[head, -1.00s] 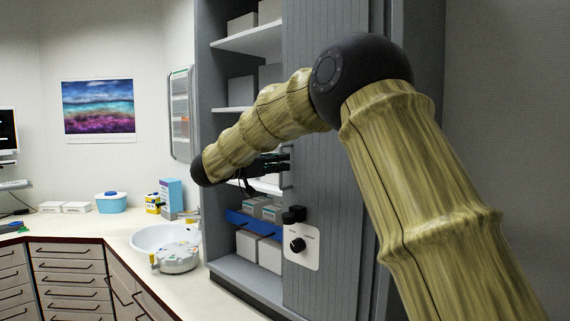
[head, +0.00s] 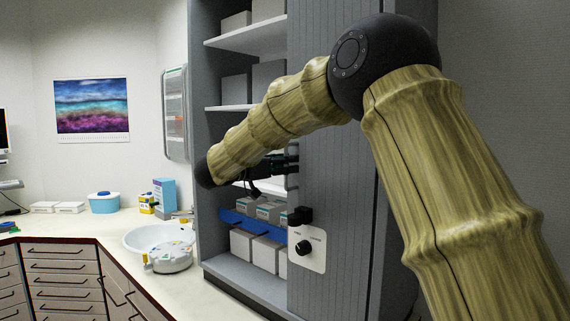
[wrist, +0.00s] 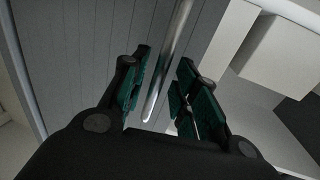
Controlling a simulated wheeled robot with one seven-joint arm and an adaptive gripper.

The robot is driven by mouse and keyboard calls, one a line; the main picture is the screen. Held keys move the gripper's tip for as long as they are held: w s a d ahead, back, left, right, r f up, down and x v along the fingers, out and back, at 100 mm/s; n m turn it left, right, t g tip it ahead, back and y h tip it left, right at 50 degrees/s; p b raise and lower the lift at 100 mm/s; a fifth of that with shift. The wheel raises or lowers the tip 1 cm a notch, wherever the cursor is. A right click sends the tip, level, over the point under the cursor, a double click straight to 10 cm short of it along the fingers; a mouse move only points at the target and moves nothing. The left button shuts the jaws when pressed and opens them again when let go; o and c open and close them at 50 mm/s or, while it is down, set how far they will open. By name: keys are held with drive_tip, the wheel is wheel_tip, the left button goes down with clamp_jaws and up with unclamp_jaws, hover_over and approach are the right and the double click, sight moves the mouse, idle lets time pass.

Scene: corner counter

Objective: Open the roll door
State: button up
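The roll door (head: 335,190) is a grey, vertically slatted panel. It covers the right part of the tall grey cabinet, and the left part stands open on its shelves. My gripper (head: 280,165) is at the door's left edge in the head view, partly hidden by the arm and small there. In the wrist view, my gripper (wrist: 166,62) has its two dark green-padded fingers apart. The metal bar handle (wrist: 172,50) of the door runs between them, with visible gaps on both sides. The slatted door fills the background there.
A white plate with a black knob (head: 304,248) sits low on the door. White shelves (head: 245,37) hold boxes, and a blue tray (head: 240,219) stands below. A counter with a sink (head: 140,238) lies to the left.

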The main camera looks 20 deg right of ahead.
drive_tip(key=shift+s+a+r, duration=0.2)
drive_tip(key=shift+a+r, duration=0.05)
drive_tip(key=v, duration=1.1)
drive_tip(key=shift+a+f, duration=0.15)
drive_tip(key=shift+a, duration=0.2)
drive_tip(key=shift+w, duration=0.1)
